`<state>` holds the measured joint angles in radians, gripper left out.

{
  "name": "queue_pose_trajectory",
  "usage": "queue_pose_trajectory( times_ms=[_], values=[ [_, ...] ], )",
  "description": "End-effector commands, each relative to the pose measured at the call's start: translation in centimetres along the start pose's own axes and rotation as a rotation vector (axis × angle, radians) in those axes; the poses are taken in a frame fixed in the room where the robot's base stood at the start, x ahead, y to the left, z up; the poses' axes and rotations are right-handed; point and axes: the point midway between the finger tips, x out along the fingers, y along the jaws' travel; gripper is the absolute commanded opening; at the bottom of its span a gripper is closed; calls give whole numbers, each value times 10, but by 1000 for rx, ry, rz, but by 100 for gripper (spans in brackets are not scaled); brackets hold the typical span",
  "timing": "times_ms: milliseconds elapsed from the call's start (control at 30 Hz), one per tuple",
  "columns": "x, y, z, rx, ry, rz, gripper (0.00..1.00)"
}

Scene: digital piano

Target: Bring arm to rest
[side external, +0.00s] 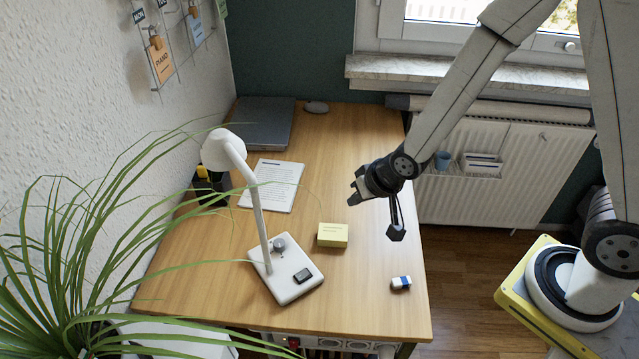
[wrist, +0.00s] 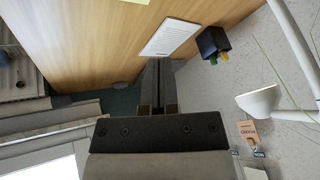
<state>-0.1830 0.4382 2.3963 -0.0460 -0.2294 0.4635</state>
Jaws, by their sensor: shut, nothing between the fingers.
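My gripper (side external: 354,190) is shut and empty. It hangs in the air over the right part of the wooden desk (side external: 180,285), pointing left in the side view. In the wrist view the closed fingers (wrist: 159,68) point up the picture toward the white sheet. My arm reaches in from the right, from its base on the yellow-edged stand (side external: 513,290). No piano shows in either view.
A plant (side external: 75,270) overhangs the left side.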

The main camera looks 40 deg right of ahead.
Motion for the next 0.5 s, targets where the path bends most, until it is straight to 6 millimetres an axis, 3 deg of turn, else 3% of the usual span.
queue_pose_trajectory(
  times_ms=[200, 500],
  values=[
    [-45, 30, 1, -94, -88, 78, 0],
    [-97, 61, 19, -206, -226, 133, 0]
  ],
)
